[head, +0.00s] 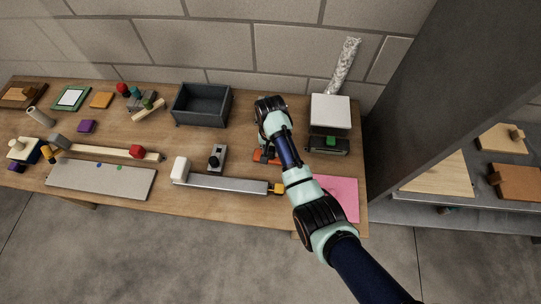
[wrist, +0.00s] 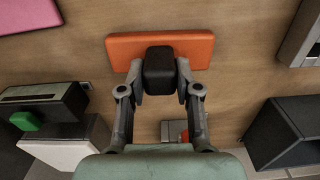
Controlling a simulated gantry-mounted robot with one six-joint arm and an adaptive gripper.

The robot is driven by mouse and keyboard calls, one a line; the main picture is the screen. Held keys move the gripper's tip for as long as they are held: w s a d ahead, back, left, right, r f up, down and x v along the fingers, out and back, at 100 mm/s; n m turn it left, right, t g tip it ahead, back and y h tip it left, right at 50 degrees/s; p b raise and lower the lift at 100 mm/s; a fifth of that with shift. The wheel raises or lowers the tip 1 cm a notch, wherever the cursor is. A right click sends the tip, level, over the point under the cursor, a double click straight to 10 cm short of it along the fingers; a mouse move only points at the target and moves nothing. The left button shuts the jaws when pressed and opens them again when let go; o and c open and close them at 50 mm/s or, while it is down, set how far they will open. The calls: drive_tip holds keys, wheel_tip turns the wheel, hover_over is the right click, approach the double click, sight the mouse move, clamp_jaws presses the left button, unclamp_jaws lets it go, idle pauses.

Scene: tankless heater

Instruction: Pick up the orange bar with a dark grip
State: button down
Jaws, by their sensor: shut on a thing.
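The orange bar (wrist: 195,47) lies across the upper middle of the wrist view, with a black block-shaped grip (wrist: 159,68) at its middle. My gripper (wrist: 160,88) has one finger on each side of the dark grip and is shut on it. In the head view the orange bar (head: 260,156) shows only in part beside my arm, right of the table's middle. My arm hides the rest of it and the fingertips. I cannot tell whether the bar touches the tabletop or is just above it.
A dark open bin (head: 203,104) stands behind and left of my arm. A device with a green button (head: 330,141) and a white-topped block (head: 331,111) are close on the right. A pink sheet (head: 342,196) and a long grey bar (head: 228,184) lie nearer the front edge.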

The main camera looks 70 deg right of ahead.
wheel_tip(320, 180, up, 20)
drive_tip(key=p, duration=1.1)
